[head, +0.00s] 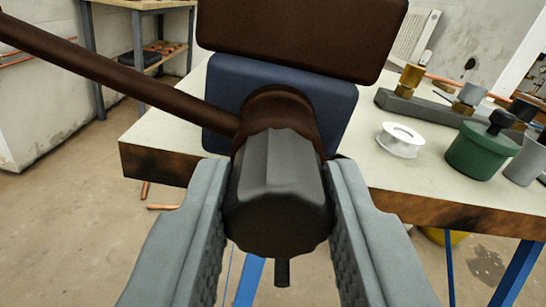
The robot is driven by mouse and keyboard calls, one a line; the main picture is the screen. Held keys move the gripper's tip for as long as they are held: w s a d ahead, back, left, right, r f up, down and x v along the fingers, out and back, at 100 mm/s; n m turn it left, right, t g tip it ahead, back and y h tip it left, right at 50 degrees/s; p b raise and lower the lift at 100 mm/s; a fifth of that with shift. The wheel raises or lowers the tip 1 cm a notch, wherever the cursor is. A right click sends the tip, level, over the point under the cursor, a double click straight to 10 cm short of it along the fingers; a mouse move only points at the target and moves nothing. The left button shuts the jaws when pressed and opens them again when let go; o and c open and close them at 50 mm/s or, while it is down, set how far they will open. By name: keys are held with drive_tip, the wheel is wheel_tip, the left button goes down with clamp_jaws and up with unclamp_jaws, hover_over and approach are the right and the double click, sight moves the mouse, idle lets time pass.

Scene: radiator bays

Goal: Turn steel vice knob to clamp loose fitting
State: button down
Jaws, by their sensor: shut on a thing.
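The vice knob (280,192) is a dark grey, ridged cylinder in the middle of the head view, with a short dark pin below it. My gripper (281,168) is shut on it, one grey finger on each side. Behind the knob are a brown collar, the blue vice body (338,105) and a large brown block (305,35) above it. A long brown bar (120,75) runs from the collar to the upper left. I cannot tell which part is the loose fitting, nor see any clamping gap.
The pale workbench (160,140) has a worn front edge. On its right are a white tape spool (400,140), a green pot (476,150), a grey cup and a grey rail (415,106) with fittings. A shelf unit (155,50) stands back left. The floor at left is mostly clear.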

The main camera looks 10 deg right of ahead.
drive_tip(key=m, duration=0.4)
drive_tip(key=shift+f+m, duration=0.1)
drive_tip(key=shift+m, duration=0.3)
drive_tip(key=m, duration=0.4)
drive_tip(key=shift+s+m, duration=0.1)
drive_tip(key=shift+m, duration=0.3)
drive_tip(key=c, duration=1.3)
unclamp_jaws()
